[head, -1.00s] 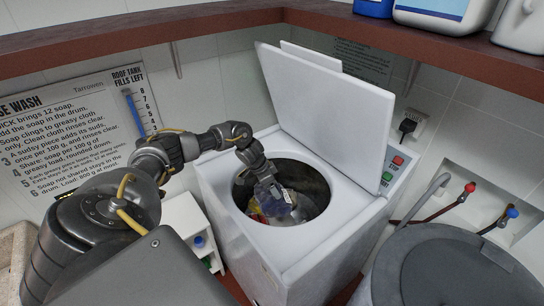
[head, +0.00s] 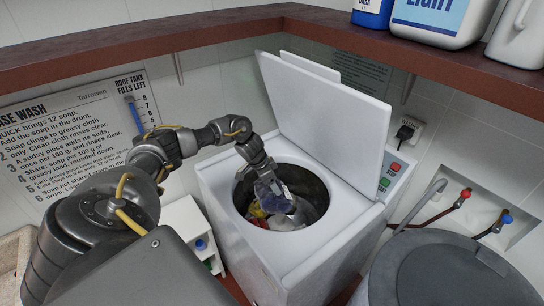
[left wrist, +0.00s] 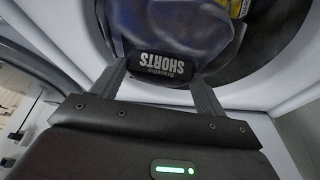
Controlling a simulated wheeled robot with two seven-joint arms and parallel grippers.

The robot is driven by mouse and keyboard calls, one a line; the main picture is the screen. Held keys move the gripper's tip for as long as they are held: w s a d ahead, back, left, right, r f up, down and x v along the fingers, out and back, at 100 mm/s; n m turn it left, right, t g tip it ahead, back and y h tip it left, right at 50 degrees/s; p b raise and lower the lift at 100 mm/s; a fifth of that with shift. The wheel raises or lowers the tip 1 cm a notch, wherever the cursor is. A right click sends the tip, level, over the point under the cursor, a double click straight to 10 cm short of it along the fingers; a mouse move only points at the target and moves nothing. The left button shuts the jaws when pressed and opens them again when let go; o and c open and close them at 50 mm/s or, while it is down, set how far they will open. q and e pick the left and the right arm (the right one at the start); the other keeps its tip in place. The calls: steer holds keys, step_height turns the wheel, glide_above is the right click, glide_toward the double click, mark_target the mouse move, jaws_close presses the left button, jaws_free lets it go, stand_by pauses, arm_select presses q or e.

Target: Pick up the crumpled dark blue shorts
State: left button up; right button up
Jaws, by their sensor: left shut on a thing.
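The crumpled dark blue shorts (head: 268,190) hang at the mouth of the washer drum (head: 312,188), below my left gripper (head: 263,178). In the left wrist view the shorts (left wrist: 178,32) fill the space between the two fingers, with a black tag reading "SHORTS" (left wrist: 160,66) facing the camera. My left gripper (left wrist: 165,82) is shut on the shorts. Their lower part overlaps other cloth in the head view, so I cannot tell whether they touch it. My right gripper is in neither view.
Yellow and pale cloths (head: 285,217) lie in the drum. The washer's raised lid (head: 325,120) stands behind the opening. A brown shelf (head: 200,28) with bottles (head: 435,20) runs above. A grey round lid (head: 450,270) is at the right, a small white cabinet (head: 188,230) at the left.

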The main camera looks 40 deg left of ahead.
arm_select(q)
steer(key=shift+r, duration=1.15)
steer(key=shift+m, duration=0.6)
steer(key=d+b, duration=0.1)
steer(key=d, duration=0.1)
steer(key=d+b, duration=0.1)
steer(key=d, duration=0.1)
steer(key=w+d+b, duration=0.1)
steer(key=d, duration=0.1)
steer(key=shift+d+r, duration=0.35)
steer(key=s+d+m+b, duration=0.2)
steer(key=s+d+b, duration=0.3)
steer(key=d, duration=0.4)
steer(key=s+d+r+m+g+h+b, duration=0.1)
steer(key=s+d+m+b, duration=0.1)
steer(key=s+d+b, duration=0.4)
steer(key=s+d, duration=0.1)
steer(key=d, duration=0.2)
steer(key=shift+d+g, duration=0.3)
steer(key=shift+d, duration=0.05)
